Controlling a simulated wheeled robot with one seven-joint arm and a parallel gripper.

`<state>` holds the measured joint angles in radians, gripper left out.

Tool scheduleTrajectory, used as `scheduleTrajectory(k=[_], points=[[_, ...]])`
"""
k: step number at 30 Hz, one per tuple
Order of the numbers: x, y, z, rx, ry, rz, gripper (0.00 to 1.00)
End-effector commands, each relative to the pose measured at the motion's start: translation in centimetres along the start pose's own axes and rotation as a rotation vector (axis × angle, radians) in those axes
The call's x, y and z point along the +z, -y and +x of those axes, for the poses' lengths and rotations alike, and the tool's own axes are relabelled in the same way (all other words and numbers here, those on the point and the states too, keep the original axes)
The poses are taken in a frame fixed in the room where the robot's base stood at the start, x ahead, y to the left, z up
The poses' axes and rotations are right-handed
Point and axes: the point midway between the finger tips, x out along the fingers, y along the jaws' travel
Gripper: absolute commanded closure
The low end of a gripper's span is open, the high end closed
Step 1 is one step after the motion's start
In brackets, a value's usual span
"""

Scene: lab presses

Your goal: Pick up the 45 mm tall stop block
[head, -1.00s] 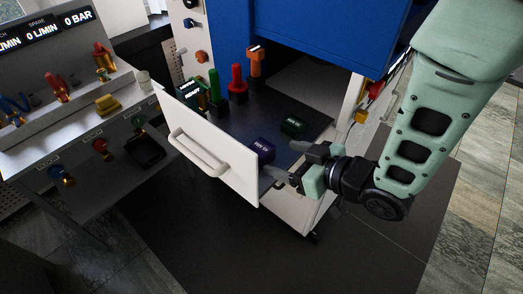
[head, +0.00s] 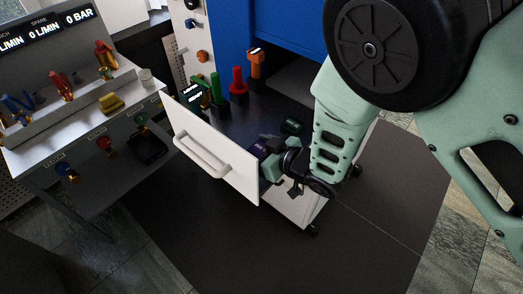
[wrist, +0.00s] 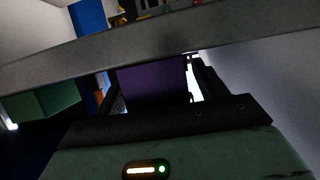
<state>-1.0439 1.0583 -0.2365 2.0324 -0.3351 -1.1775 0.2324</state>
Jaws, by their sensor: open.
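A purple block (head: 259,150) with a pale label sits in the open drawer near its front panel; the label is too small to read surely. A dark green block (head: 292,126) with a label sits behind it to the right. My gripper (head: 268,147) is low in the drawer at the purple block, partly hidden by my own arm. In the wrist view the purple block (wrist: 152,82) lies between the two fingers of my open gripper (wrist: 155,88). Whether the fingers touch it cannot be told. The green block (wrist: 45,100) shows left of the fingers.
The white drawer front (head: 215,150) with its handle stands close to my gripper. Green, red (head: 238,85) and orange (head: 255,68) posts stand in the back of the drawer. A blue press body (head: 290,30) overhangs it. A sloped control panel (head: 80,100) is at left.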

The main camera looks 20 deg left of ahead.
Motion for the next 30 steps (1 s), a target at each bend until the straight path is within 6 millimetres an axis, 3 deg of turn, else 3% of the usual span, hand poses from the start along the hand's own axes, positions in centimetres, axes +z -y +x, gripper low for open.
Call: scheduleTrajectory(k=[3,9,22,30], points=[[0.0,0.0,0.0,0.000,0.000,0.000,0.32],[0.0,0.0,0.0,0.000,0.000,0.000,0.87],[-0.7,0.0,-0.2,0.000,-0.004,0.000,0.86],[-4.1,-0.1,-1.6,0.001,-0.008,0.000,0.86]])
